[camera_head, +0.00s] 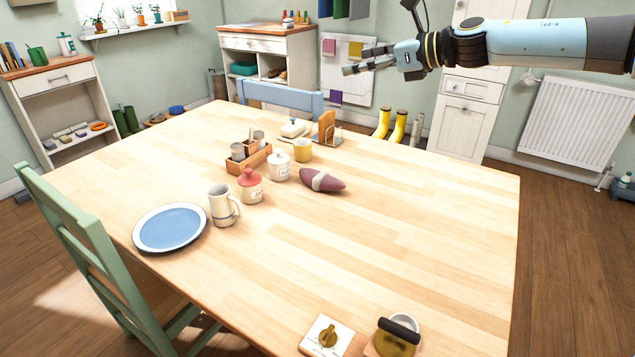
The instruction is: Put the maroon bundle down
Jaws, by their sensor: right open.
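The maroon bundle (333,185), with a pale band around its middle, lies on the wooden table (420,230) near its centre. It is just right of a white lidded jar (280,167). My right gripper (362,61) is open and empty, high above the far side of the table and well apart from the bundle. Its arm comes in from the upper right. My left gripper does not show.
A red-lidded jar (250,187), a mug (222,206) and a blue plate (170,228) stand on the left part. A yellow cup (302,150) and a wooden caddy (249,158) stand behind. Two small items lie at the near edge. The right part is clear.

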